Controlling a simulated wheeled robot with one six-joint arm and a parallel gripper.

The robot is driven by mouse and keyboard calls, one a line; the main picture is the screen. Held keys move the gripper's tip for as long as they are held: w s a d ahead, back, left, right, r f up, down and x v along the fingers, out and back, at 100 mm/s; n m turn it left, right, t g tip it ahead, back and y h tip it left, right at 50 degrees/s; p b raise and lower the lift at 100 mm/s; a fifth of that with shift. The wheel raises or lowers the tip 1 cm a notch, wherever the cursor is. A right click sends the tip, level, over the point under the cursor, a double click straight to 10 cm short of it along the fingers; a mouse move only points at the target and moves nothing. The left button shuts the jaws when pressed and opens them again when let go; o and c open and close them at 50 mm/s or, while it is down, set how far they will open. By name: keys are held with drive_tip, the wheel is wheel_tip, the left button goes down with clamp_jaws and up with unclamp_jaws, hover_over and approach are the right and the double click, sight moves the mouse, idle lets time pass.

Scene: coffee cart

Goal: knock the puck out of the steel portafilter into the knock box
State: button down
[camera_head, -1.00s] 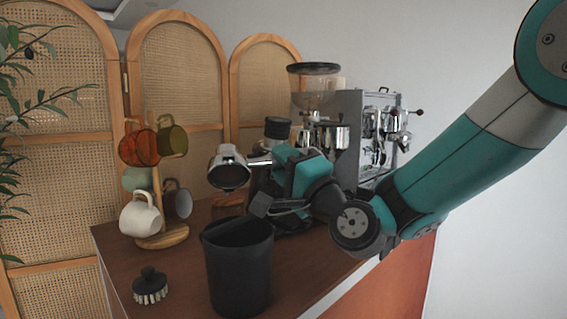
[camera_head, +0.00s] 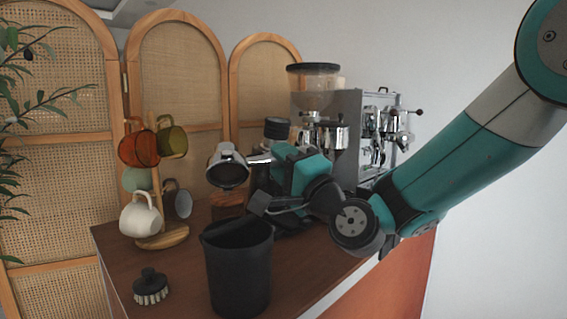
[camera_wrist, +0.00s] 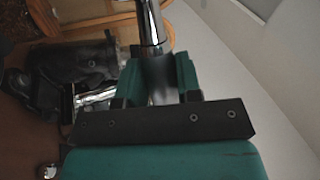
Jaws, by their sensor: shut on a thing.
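The steel portafilter (camera_head: 227,172) is in the air above the black knock box (camera_head: 240,275). Its round head is tilted, with a dark opening towards the camera. I cannot make out the puck inside it. My gripper (camera_head: 272,168) is shut on the portafilter's handle, to the right of the head. In the wrist view the steel shaft of the portafilter (camera_wrist: 151,22) runs up and away from between the green fingers of my gripper (camera_wrist: 156,82). The knock box stands open on the counter, below the head and a little to its right, apart from it.
A mug tree with several mugs (camera_head: 140,216) stands on the left. A black brush (camera_head: 151,285) lies at the front left of the counter (camera_head: 190,268). The grinder (camera_head: 314,88) and espresso machine (camera_head: 345,130) are behind my arm. A wooden item (camera_head: 226,206) sits behind the knock box.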

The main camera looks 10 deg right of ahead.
wheel_tip(320, 180, down, 6)
drive_tip(key=b, duration=0.6)
wheel_tip(320, 180, up, 6)
drive_tip(key=p, duration=0.6)
drive_tip(key=shift+r, duration=0.15)
drive_tip(key=shift+r, duration=0.1)
wheel_tip(320, 180, up, 5)
drive_tip(key=p, duration=0.5)
